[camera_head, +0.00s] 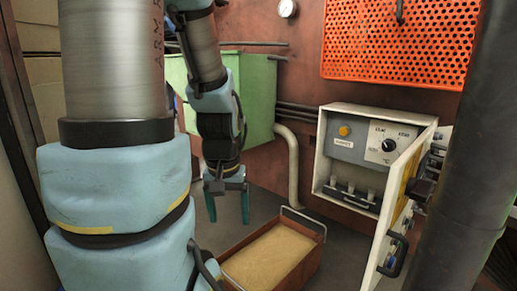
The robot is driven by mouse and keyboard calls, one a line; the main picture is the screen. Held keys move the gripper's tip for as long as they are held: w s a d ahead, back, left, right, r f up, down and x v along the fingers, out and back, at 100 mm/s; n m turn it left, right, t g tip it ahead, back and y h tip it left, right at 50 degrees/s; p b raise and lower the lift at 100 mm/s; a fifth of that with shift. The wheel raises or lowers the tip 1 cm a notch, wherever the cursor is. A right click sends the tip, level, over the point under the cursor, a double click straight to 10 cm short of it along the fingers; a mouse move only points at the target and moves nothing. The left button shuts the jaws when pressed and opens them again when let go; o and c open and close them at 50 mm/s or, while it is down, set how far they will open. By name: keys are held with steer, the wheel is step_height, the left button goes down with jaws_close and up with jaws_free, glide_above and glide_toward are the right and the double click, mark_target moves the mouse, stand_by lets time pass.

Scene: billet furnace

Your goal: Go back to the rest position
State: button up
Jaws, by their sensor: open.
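My gripper (228,203) hangs at the end of my arm, left of the picture's middle. Its two green fingers point down and stand apart with nothing between them. It is in front of the green bin and above and to the left of the brown tray in the picture. My arm's large blue and metal links fill the left side and hide part of the scene behind.
A brown tray (296,278) of sandy material with wire handles stands on the floor. A control box (347,152) with a dial is on the wall, its door (391,215) open. A green bin (258,95), a pale pipe (293,165) and an orange perforated panel (400,40) are behind. A dark column crosses the right.

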step_height(320, 180, up, 33)
steer(key=p, duration=3.1)
steer(key=shift+r+p, duration=0.2)
steer(key=shift+p, duration=0.2)
